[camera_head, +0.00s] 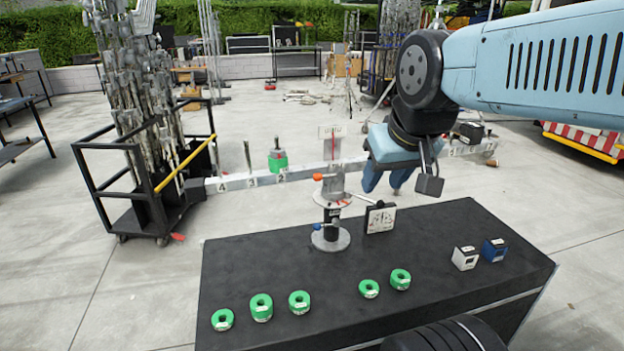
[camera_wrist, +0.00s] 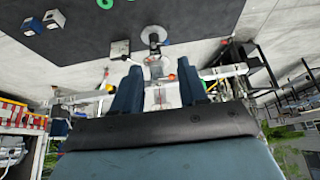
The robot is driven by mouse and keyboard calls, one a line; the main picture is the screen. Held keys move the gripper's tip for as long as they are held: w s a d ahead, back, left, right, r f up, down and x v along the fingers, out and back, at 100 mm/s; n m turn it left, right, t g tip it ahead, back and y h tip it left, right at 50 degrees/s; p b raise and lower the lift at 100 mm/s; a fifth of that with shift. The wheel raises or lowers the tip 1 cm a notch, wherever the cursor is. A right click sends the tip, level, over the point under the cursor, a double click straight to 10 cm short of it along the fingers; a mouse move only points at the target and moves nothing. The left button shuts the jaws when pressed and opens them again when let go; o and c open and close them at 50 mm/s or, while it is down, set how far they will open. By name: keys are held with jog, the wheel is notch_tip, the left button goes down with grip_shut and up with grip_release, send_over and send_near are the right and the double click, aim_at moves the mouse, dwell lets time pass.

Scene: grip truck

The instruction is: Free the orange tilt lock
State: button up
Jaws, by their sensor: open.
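A balance stand with a round metal base (camera_head: 330,240) stands on the black table (camera_head: 270,290). The knob also shows in the wrist view (camera_wrist: 172,77), between the fingers and near the right one. My gripper (camera_head: 384,185) is open and empty, to the right of the post at about beam height in the picture. Its two fingers (camera_wrist: 158,88) point toward the stand. The gripper hides part of the beam's right half.
A small card (camera_head: 380,218) stands right of the base, with an orange-red spot above it. Several green rings (camera_head: 262,307) lie along the table's front. A white block (camera_head: 465,258) and blue block (camera_head: 494,250) sit at right. A black cart (camera_head: 150,190) stands left.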

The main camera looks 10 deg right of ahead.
jog(key=shift+o, duration=1.2)
jog(key=shift+w+a+f, duration=0.1)
jog(key=shift+a, duration=0.05)
jog(key=w+a+f+g+y, duration=0.4)
jog(key=w+f+g+y, duration=0.1)
jog(key=w+f, duration=0.15)
jog(key=m+t+y, duration=0.7)
jog(key=t+y, duration=0.2)
jog(key=t, duration=0.4)
send_near(328, 175)
jog(key=f+x, duration=0.1)
jog(key=x, duration=0.8)
jog(key=shift+a, duration=0.7)
jog(key=shift+r, duration=0.1)
